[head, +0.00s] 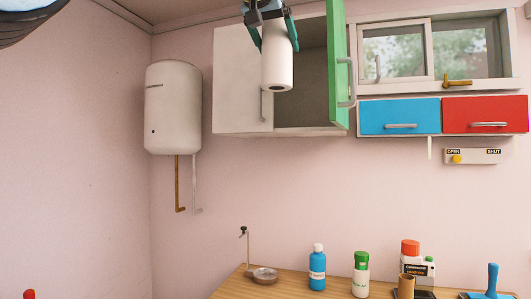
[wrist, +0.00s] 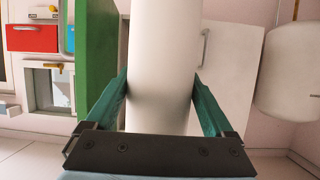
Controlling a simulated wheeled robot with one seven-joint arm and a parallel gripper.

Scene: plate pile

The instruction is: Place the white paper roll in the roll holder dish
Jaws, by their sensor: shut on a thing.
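The white paper roll (head: 277,66) hangs upright high in front of the wall cabinet in the head view, its dark core hole showing at the lower end. My gripper (head: 268,38) is shut on the roll near its upper part. In the wrist view the roll (wrist: 163,60) lies between the two green fingers of my gripper (wrist: 162,88). The roll holder dish (head: 264,275), a small grey dish with a thin upright post at its left, stands on the left end of the wooden counter, well below the roll.
A blue bottle (head: 317,270), a green-capped white bottle (head: 361,274), a brown tube (head: 406,287) and a red-capped container (head: 411,258) stand right of the dish. The cabinet's green door (head: 338,65) is open beside the roll. A white water heater (head: 172,108) hangs at left.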

